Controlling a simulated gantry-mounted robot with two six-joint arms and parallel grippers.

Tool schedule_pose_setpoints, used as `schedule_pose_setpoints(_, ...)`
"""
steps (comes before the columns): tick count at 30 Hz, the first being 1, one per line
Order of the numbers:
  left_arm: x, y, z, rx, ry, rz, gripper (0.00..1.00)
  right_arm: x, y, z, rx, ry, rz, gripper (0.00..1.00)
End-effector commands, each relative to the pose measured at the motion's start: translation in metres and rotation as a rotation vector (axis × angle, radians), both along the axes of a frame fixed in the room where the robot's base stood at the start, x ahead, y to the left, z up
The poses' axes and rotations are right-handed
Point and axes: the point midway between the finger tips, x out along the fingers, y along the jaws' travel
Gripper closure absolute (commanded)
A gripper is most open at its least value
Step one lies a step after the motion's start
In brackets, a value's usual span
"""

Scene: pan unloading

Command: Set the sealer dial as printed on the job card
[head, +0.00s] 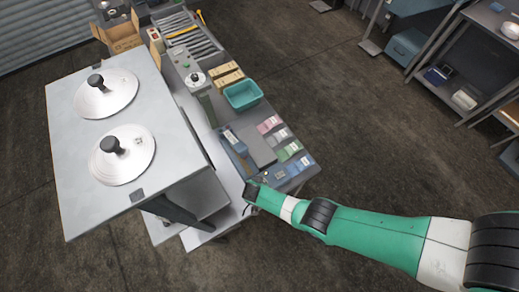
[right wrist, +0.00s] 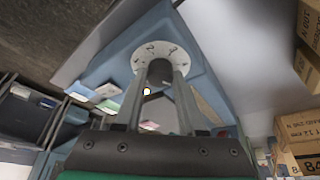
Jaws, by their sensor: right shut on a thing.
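Behind the knob is a white round dial plate (right wrist: 143,54) with dark printed marks, too small to read surely. The plate sits on the blue sealer body (right wrist: 196,52). I cannot pick out the job card. My left gripper is not in view.
A pale cabinet (head: 70,160) with two round lids (head: 106,93) (head: 122,154) stands left of the sealer. A teal bin (head: 242,95), cardboard boxes (head: 225,75) and coloured packets (head: 269,124) lie on the bench. Shelves (head: 455,75) stand at the right; floor between is clear.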

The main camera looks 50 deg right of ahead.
Motion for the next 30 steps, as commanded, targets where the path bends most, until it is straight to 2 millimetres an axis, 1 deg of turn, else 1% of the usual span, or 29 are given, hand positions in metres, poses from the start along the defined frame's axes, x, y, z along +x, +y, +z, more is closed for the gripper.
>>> schedule_pose_setpoints(6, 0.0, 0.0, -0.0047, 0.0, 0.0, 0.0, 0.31, 0.0008, 0.0005, -0.002, 0.002, 0.0, -0.124, 1.0)
schedule_pose_setpoints(12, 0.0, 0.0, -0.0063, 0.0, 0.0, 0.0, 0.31, 0.0002, 0.0006, -0.0015, 0.003, 0.0, -0.189, 1.0)
schedule_pose_setpoints(27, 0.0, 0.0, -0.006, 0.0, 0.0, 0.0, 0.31, 0.0004, 0.0008, 0.0, 0.003, -0.001, -0.211, 1.0)
schedule_pose_setpoints(28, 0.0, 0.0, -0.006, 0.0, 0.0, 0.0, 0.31, 0.0004, 0.0008, 0.0001, 0.003, -0.001, -0.21, 0.59)
schedule_pose_setpoints(30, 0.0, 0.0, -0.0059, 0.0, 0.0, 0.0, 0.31, 0.0004, 0.0008, 0.0002, 0.003, -0.001, -0.21, 0.46)
